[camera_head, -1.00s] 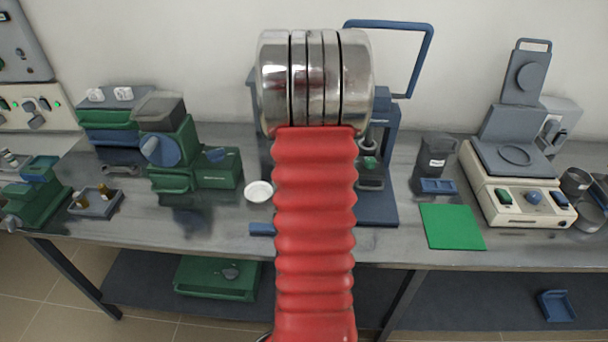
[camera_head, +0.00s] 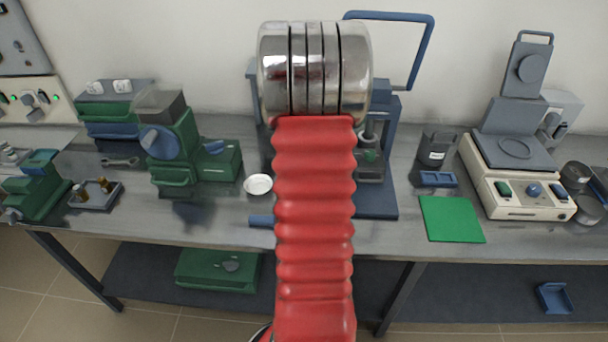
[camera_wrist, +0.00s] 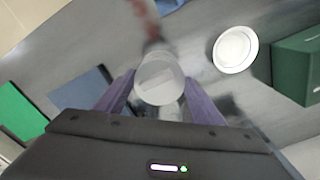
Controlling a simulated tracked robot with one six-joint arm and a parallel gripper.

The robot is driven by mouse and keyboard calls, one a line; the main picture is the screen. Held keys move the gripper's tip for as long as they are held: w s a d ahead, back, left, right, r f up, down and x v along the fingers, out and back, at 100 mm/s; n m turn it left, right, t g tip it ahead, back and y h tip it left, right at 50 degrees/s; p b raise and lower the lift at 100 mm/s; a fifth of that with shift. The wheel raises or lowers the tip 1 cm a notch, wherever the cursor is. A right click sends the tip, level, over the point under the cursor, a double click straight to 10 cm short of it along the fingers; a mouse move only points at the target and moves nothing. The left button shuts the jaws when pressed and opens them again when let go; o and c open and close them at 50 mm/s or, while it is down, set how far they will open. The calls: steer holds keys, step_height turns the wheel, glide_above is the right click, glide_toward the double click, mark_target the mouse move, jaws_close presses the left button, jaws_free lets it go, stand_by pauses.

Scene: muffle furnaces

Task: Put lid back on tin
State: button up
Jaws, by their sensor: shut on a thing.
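My gripper (camera_wrist: 158,88) has purple-grey fingers on both sides of a round, pale grey, disc-like thing (camera_wrist: 160,78), seen in the wrist view. It is shut on this thing, which looks like a lid, but I cannot tell for sure. In the head view my red arm hides the gripper and what it holds. A round white shallow dish (camera_head: 258,185) lies on the bench left of my arm, and it also shows in the wrist view (camera_wrist: 235,49), apart from the gripper. I cannot tell whether this dish belongs to the tin.
A green machine (camera_head: 172,150) stands left on the bench (camera_head: 230,225). A blue-framed stand (camera_head: 385,200) is behind my arm. A dark labelled container (camera_head: 435,150), a green mat (camera_head: 452,220) and a cream instrument (camera_head: 520,195) are to the right. Dark round containers (camera_head: 576,177) stand at the far right.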

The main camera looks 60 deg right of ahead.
steer(key=shift+f, duration=1)
stand_by(0.8)
steer(key=o, duration=1.1)
steer(key=shift+o, duration=0.7)
steer(key=shift+o, duration=1.4)
steer(key=shift+r, duration=0.15)
steer(key=shift+r, duration=3.4)
